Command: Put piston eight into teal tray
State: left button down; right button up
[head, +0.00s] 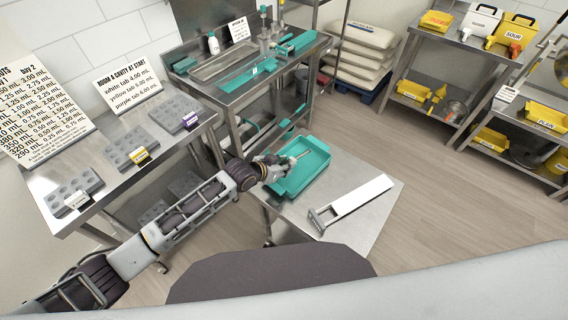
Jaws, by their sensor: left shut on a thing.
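The teal tray (318,165) lies on a low steel cart in the middle of the head view. My left gripper (284,164) is over the tray's left part, shut on a small metallic piston (298,158). The piston sticks out to the right from the fingers, over the inside of the tray. I cannot tell whether it touches the tray floor, and no number on it is readable. The gripper hides the tray's left rim in part. My right gripper is not in view.
A long white piece with a metal handle (350,205) lies on the cart (380,208), right of the tray. Behind stands a steel bench with a teal depositor (250,75). At left, a table (105,172) holds grey moulds and signs. Yellow bins stand on right shelves.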

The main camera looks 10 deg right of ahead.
pick_arm(q)
jog(key=shift+f, duration=0.7)
jog(key=c, duration=1.1)
grip_release()
jog(key=shift+s+a, duration=0.1)
jog(key=v, duration=1.1)
jog(key=shift+s+a+r, duration=0.15)
jog(key=shift+s+r, duration=0.05)
jog(key=shift+r, duration=0.15)
